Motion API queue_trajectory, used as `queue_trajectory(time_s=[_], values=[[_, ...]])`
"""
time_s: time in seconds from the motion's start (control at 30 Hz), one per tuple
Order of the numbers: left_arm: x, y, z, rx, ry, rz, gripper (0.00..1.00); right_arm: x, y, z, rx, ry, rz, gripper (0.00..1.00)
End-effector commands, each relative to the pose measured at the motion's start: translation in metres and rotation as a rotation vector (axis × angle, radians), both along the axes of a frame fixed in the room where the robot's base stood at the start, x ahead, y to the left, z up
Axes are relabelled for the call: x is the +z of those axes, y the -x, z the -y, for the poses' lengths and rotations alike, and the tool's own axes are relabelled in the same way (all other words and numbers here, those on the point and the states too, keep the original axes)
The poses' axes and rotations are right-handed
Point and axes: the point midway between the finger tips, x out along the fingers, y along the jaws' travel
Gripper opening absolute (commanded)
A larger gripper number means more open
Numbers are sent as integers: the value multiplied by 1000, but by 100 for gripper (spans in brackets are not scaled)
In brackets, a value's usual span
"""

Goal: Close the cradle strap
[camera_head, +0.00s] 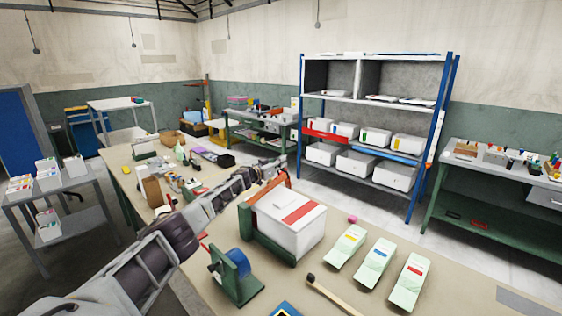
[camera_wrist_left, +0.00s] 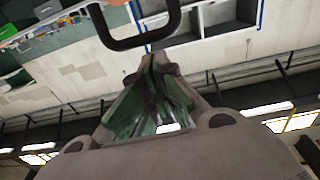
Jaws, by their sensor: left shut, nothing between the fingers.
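A white box (camera_head: 288,236) with a red stripe on top sits in a green cradle (camera_head: 262,243) on the bench. A red-orange strap piece (camera_head: 287,179) stands up at the cradle's far side, behind the box. My left gripper (camera_head: 273,174) reaches over from the left, its tip close to that strap; contact cannot be told. In the left wrist view its fingers (camera_wrist_left: 157,62) are together with nothing between them. A dark looped bar (camera_wrist_left: 140,41) shows just beyond the fingertips, and a small orange patch (camera_wrist_left: 116,2) is at the top edge. My right gripper is not in view.
A green stand with a blue roll (camera_head: 236,270) is left of the cradle. Several pale green packs (camera_head: 374,262) lie to the right. A pink lump (camera_head: 352,219) and a wooden-handled tool (camera_head: 330,294) lie on the bench (camera_head: 450,285). Shelving (camera_head: 375,130) stands behind.

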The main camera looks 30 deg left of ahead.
Motion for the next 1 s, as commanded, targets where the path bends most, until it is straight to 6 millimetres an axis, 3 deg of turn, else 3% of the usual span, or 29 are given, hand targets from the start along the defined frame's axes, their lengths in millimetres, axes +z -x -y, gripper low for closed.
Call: queue_trajectory(time_s=[1.0], values=[[-40, -15, 0, 0, -49, -163, 0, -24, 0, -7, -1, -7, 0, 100]])
